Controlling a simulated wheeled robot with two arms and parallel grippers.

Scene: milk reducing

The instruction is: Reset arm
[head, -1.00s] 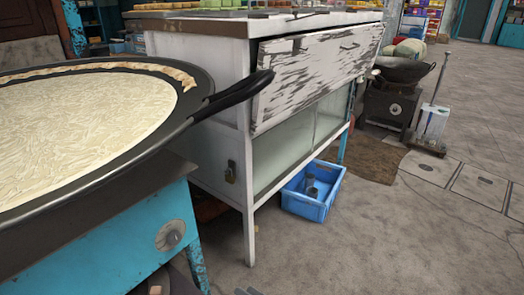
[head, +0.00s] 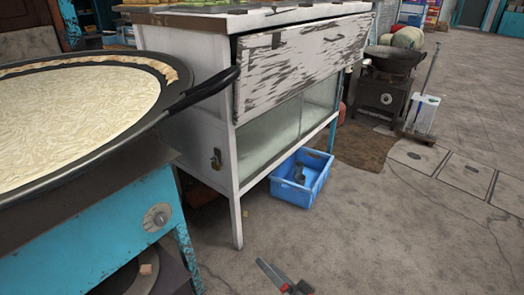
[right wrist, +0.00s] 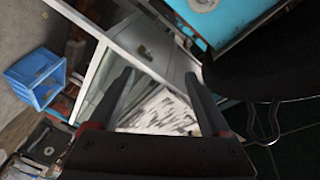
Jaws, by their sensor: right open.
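My right gripper (head: 276,269) shows at the bottom edge of the head view, in front of the white cabinet and over the bare floor. Its dark fingers have red parts at their base. In the right wrist view the right gripper (right wrist: 158,76) is open, with its two fingers spread and nothing between them. My left gripper is not in view.
A large black pan (head: 150,115) of milky liquid sits on a blue stove (head: 115,230) at left. A white cabinet (head: 195,145) stands behind. A blue crate (head: 302,190) is on the floor beside it.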

